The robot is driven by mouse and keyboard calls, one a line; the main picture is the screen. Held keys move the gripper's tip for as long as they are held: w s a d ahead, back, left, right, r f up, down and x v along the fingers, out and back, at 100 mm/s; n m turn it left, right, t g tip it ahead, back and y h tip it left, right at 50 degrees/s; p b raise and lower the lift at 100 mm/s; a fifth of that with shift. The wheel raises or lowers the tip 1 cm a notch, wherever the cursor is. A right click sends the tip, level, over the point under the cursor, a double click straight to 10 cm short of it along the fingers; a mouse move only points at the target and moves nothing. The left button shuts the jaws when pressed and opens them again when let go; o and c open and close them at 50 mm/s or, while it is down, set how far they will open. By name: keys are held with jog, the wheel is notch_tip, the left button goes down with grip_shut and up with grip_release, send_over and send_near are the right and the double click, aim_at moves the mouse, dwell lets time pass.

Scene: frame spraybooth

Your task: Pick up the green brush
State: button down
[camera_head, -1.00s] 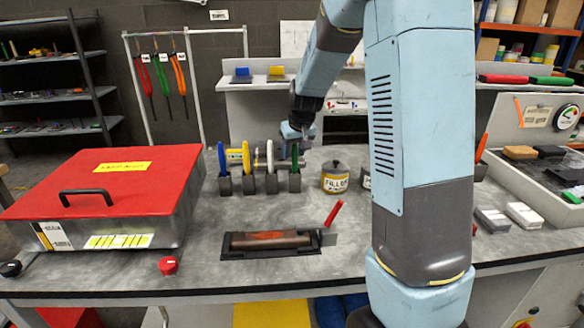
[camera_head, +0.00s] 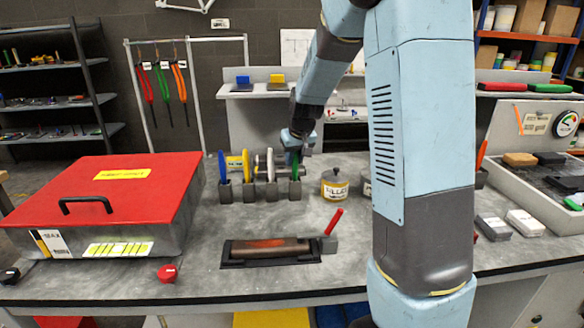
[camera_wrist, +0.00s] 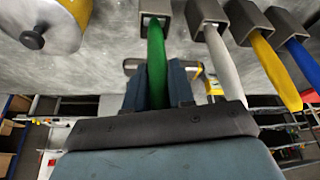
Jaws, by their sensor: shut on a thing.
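The green brush (camera_wrist: 156,70) stands in its grey holder (camera_wrist: 155,10), the rightmost of the row in the head view (camera_head: 295,188). My gripper (camera_wrist: 157,82) is shut on the green brush, with a dark finger on each side of its upper part. In the head view my gripper (camera_head: 297,150) comes down from above and behind, and the green brush (camera_head: 296,168) shows just below it. The lower end of the brush is hidden in the holder.
White (camera_head: 270,166), yellow (camera_head: 246,166) and blue (camera_head: 222,167) brushes stand in holders to the left. A filler tin (camera_head: 335,190) stands close on the right. A red-lidded box (camera_head: 130,178) and a dark tray (camera_head: 238,262) are nearer the front.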

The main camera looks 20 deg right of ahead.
notch_tip(320, 180, up, 10)
dwell(0.5)
dwell(0.6)
